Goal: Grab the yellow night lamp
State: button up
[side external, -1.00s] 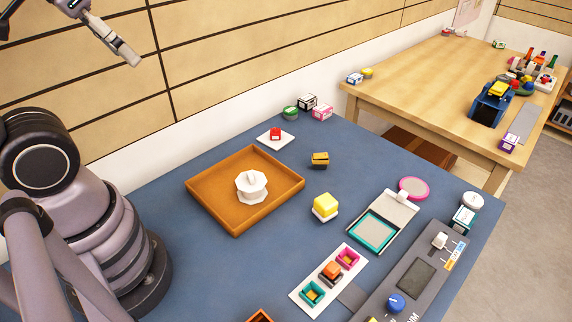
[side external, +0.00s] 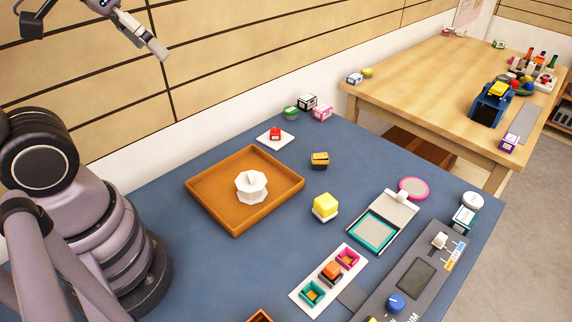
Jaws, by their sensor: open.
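The yellow night lamp (side external: 325,204) is a small yellow block-shaped lamp on a white base. It stands upright on the blue table (side external: 225,270), right of the wooden tray. My gripper (side external: 158,50) is high at the upper left of the side external view, well above the table and far from the lamp. It is open, and I see nothing held in it. Its fingers are small and partly overlap in this view.
A wooden tray (side external: 193,197) holds a white faceted object (side external: 251,188). A black and gold block (side external: 320,160) lies behind the lamp. A teal-framed device (side external: 375,232) and a white strip with coloured cups (side external: 300,292) lie near the lamp. Bare table surrounds the lamp.

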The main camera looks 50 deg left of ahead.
jog(key=w+d+f+t+h, duration=0.1)
jog(key=w+d+f, duration=0.2)
jog(key=w, duration=0.3)
jog(key=w+d+f, duration=0.2)
jog(key=w, duration=0.5)
jog(key=t, duration=0.4)
send_over(329, 199)
jog(key=s+a, duration=0.2)
jog(key=a, duration=0.1)
notch_tip(329, 199, down, 19)
jog(key=s+f, duration=0.1)
jog(key=f, duration=0.2)
jog(key=s+d+f+m+t, duration=0.1)
jog(key=s+f, duration=0.1)
jog(key=f, duration=0.2)
jog(key=s+f+t+h, duration=0.1)
jog(key=f, duration=0.2)
jog(key=shift+s+d+f+m, duration=0.15)
jog(key=shift+d+f+m, duration=0.2)
jog(key=shift+f+m, duration=0.05)
jog(key=x, duration=0.7)
jog(key=shift+w, duration=0.2)
jog(key=c, duration=1.3)
jog(key=shift+o, duration=0.2)
